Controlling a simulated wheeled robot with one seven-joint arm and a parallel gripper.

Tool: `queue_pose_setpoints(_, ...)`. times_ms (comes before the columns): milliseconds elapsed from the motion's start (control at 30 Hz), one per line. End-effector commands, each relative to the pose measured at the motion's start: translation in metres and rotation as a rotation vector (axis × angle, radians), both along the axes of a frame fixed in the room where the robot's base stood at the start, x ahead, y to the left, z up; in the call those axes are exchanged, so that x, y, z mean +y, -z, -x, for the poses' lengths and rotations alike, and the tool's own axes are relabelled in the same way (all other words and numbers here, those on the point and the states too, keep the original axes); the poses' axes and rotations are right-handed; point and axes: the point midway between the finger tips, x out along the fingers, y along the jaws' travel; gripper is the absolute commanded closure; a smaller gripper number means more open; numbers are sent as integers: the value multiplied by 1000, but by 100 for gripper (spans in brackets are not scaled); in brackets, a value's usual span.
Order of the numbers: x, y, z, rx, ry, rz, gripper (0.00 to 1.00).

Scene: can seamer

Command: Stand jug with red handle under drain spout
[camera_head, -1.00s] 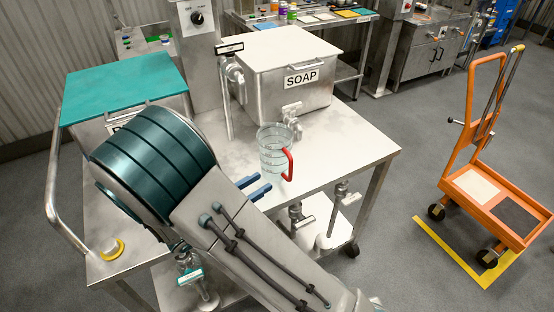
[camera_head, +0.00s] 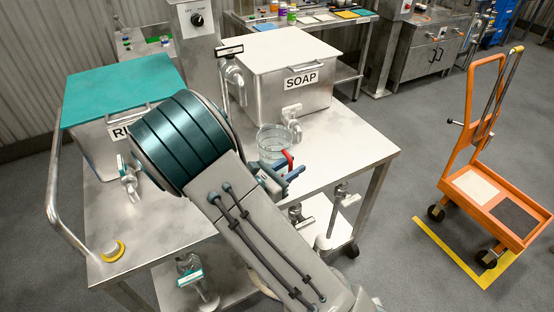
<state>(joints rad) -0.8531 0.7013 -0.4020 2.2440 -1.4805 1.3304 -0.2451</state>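The clear jug (camera_head: 271,143) with the red handle (camera_head: 289,158) stands upright on the steel table, in front of the SOAP tank. Its handle faces right and toward the camera. My gripper (camera_head: 288,178), with blue fingers, is right at the handle and covers its lower part. Whether the fingers are closed around the handle is not clear. Several spouts show: one with a black tag (camera_head: 234,76) on the column, a tap on the SOAP tank (camera_head: 292,115), and a tap on the left tank (camera_head: 129,180). The tag is unreadable, so I cannot tell which is the drain spout.
The SOAP tank (camera_head: 315,95) stands behind the jug. The teal-lidded tank (camera_head: 95,150) is at left, partly behind my arm. A yellow-ringed button (camera_head: 112,250) is at the table's front left. The table's right side is clear. An orange cart (camera_head: 500,200) stands apart on the floor.

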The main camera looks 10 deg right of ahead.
Motion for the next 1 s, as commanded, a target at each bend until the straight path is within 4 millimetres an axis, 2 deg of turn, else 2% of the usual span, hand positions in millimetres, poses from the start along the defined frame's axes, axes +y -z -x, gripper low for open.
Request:
queue_pose_setpoints(100,0,0,0,0,0,0,71)
queue_pose_setpoints(200,0,0,0,0,0,0,99)
queue_pose_setpoints(233,0,0,0,0,0,0,100)
queue_pose_setpoints(667,1,-4,0,-1,0,0,100)
queue_pose_setpoints(867,1,-22,0,-3,0,-4,100)
queue_pose_setpoints(1000,-3,-46,2,-4,3,-3,100)
